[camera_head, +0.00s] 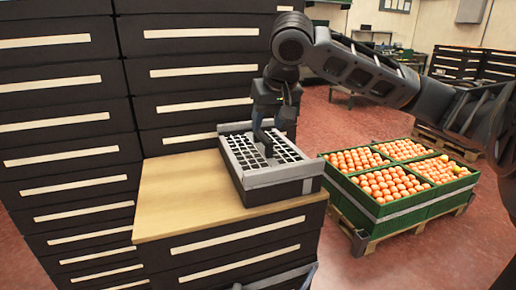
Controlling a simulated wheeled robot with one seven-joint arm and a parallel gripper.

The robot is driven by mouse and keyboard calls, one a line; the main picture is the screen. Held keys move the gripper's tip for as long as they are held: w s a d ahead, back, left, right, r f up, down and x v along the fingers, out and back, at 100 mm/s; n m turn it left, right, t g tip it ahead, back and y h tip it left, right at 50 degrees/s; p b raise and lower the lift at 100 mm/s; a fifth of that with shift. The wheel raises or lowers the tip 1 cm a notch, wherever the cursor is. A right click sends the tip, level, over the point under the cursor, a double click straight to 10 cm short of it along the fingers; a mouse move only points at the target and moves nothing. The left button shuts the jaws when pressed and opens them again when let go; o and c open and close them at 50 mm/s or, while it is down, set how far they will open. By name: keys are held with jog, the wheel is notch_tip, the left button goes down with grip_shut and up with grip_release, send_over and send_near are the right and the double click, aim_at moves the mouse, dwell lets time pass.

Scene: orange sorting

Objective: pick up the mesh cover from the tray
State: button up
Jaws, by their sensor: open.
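A grey tray (277,177) with dark sides stands on the wooden top of a low drawer cabinet. A mesh cover (285,153) with a white and black grid lies inside the tray. My gripper (266,150) points down over the tray, its fingertips at or just above the middle of the mesh. I cannot tell whether they touch it. The gripper is open and nothing shows held in it. My gripper hides part of the mesh and of the tray's back rim.
The wooden top (180,200) is bare to the left of the tray. Tall dark drawer cabinets (60,110) stand behind and to the left. Green crates of oranges (385,213) sit on a pallet on the floor to the right. Red floor (335,122) lies open behind them.

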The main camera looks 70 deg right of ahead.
aim_at(263, 135)
jog(key=shift+x, duration=3.6)
jog(key=shift+w, duration=0.1)
jog(key=shift+c, duration=0.5)
jog(key=shift+r, duration=0.1)
grip_shut()
